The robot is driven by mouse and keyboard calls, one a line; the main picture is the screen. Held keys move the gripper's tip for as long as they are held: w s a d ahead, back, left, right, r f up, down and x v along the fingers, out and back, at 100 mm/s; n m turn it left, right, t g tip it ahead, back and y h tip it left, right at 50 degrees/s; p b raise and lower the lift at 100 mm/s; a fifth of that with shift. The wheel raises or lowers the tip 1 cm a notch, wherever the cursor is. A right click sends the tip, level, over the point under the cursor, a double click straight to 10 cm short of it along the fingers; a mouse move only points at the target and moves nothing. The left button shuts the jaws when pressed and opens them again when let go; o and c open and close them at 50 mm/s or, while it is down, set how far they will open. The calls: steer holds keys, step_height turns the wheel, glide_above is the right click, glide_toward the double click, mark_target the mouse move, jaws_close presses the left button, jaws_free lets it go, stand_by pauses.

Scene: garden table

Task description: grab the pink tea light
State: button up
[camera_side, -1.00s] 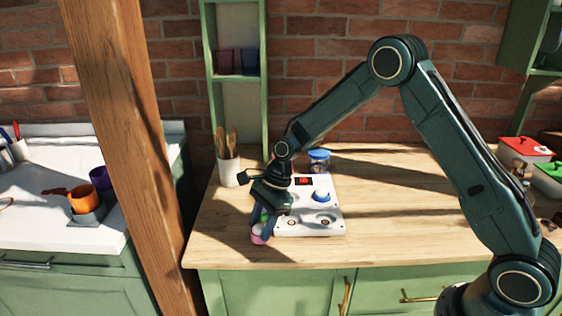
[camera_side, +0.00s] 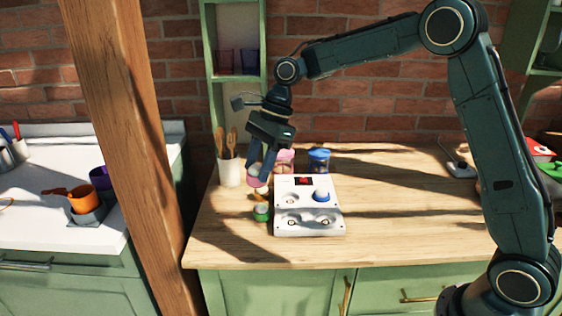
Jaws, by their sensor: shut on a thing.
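My gripper (camera_side: 262,176) points down and is shut on the pink tea light (camera_side: 257,182). It holds the tea light up above the table, to the left of the white device's back corner. The fingers cover part of the tea light.
A white device (camera_side: 290,209) with a red display and a blue-and-white knob (camera_side: 321,195) stands on the wooden table (camera_side: 400,215). A green tea light (camera_side: 261,213) lies left of it. Behind are a pink-lidded jar (camera_side: 285,158), a blue-lidded jar (camera_side: 319,158) and a utensil pot (camera_side: 230,172).

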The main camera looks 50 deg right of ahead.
steer(key=shift+r, duration=1.1)
